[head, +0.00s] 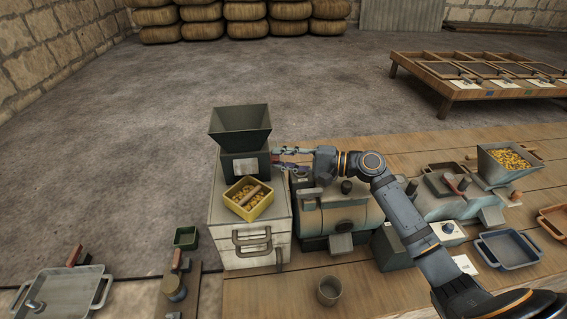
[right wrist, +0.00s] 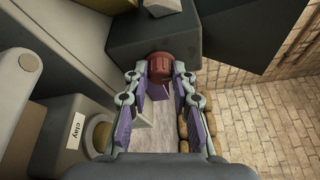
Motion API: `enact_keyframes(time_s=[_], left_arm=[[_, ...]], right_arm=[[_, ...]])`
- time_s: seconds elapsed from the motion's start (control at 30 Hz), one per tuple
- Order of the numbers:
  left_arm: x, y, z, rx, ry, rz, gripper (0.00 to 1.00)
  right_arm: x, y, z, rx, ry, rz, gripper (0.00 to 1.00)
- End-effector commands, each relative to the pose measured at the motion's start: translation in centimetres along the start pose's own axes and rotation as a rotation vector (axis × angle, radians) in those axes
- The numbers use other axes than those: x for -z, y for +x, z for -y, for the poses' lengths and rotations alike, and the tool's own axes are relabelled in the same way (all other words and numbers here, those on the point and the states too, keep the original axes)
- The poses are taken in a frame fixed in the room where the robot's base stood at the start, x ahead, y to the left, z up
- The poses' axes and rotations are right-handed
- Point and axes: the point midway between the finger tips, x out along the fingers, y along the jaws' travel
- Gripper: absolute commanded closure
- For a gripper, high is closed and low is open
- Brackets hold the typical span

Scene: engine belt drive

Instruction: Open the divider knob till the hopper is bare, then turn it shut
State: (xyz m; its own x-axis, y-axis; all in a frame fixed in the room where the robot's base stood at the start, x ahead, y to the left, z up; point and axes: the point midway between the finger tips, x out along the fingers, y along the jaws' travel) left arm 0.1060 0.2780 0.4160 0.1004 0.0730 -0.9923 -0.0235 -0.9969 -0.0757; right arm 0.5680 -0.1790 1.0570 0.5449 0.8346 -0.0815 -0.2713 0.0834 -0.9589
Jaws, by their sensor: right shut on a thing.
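The divider is a dark grey box with a square funnel hopper (head: 241,122) on top, standing on a white cabinet. The inner hopper wall that shows is bare, with no grain visible; its bottom is hidden. My right gripper (head: 283,157) reaches the right side of the divider box. In the right wrist view the dark red divider knob (right wrist: 160,66) sits between its fingertips, and the gripper is shut on it. A yellow box (head: 262,208) with yellow grain and a brown bar across it stands in front of the divider box. My left gripper is not in view.
The white cabinet (head: 250,250) carries the divider. A grain-filled hopper (head: 505,158) is farther right. A small cup (head: 329,291) stands on the bench in front. A grey tray (head: 65,290) lies at left.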

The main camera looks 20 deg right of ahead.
Motion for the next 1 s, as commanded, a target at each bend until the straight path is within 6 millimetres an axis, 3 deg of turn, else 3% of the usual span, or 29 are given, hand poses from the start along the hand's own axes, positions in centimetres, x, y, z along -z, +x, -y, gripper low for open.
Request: enact_keyframes(time_s=[0.5,0.53,0.67,1.0], left_arm=[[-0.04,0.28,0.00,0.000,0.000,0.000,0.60],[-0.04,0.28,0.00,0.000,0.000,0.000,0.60],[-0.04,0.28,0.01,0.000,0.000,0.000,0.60],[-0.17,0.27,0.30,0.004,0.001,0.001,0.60]], right_arm=[[-0.01,-0.02,-0.12,0.003,-0.014,0.002,1.00],[-0.01,-0.02,-0.12,0.003,-0.014,0.001,0.71],[0.00,-0.02,-0.10,0.003,-0.014,0.001,0.54],[0.04,-0.26,-0.09,0.003,-0.015,0.000,0.52]])
